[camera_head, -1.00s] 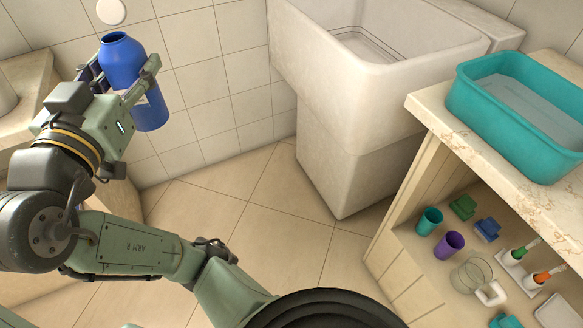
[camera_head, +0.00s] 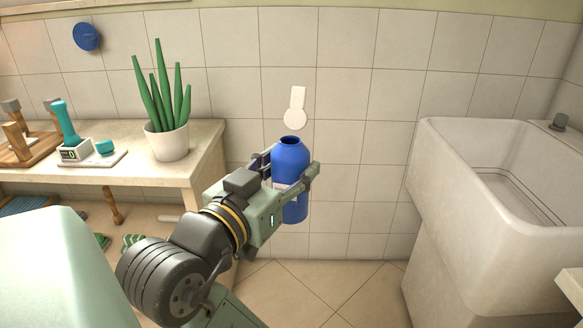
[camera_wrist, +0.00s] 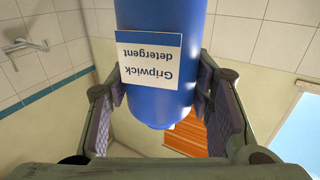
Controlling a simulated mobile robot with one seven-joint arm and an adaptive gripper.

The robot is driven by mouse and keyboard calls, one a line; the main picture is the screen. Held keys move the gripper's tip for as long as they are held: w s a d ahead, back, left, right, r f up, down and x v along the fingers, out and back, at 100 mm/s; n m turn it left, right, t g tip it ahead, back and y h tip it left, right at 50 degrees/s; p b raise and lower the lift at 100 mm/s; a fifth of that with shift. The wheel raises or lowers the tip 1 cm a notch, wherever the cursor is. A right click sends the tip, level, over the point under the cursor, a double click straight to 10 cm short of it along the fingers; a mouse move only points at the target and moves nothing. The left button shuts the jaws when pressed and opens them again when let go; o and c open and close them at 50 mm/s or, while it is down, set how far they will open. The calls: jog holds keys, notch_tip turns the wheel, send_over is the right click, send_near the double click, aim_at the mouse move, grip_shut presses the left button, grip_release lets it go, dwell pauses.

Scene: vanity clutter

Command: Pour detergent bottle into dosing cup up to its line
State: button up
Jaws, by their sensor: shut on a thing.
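The blue detergent bottle (camera_head: 289,166) is upright in my gripper (camera_head: 290,176), with its open mouth at the top. My gripper is shut on the bottle's body and holds it in the air in front of the tiled wall. In the wrist view the bottle (camera_wrist: 160,90) stands between the two finger pads, and its white label reads "Gripwick detergent" upside down.
A counter (camera_head: 205,140) at left carries a potted plant (camera_head: 168,140), a teal-handled item (camera_head: 68,125) on a white tray and wooden pieces. A white sink (camera_head: 450,160) stands at right. The floor between them is clear.

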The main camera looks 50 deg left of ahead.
dwell(0.7)
jog(key=w+d+r+m+h, duration=0.3)
jog(key=w+d+m+h, duration=0.3)
jog(key=w+d, duration=0.8)
jog(key=w+d+r+m+g+h+p, duration=0.1)
jog(key=w+d+m+h, duration=0.2)
jog(key=d, duration=0.7)
jog(key=w+d+r+h, duration=0.1)
jog(key=w+d+h, duration=0.35)
jog(key=d, duration=0.45)
jog(key=s+d+m+g+h, duration=0.3)
jog(key=d+m+g+h, duration=0.25)
jog(key=d, duration=1.45)
jog(key=s+d+m+g+h, duration=0.1)
jog(key=s+d+g, duration=0.2)
jog(key=s+d, duration=0.2)
jog(key=s+d+f+m+g+h+p, duration=0.1)
jog(key=s+d+m+g+h, duration=0.1)
jog(key=d, duration=1)
jog(key=s+g, duration=0.1)
jog(key=s, duration=0.1)
jog(key=shift+s+d, duration=0.25)
jog(key=shift+s, duration=0.15)
jog(key=shift+f+m, duration=0.1)
jog(key=shift+m, duration=0.15)
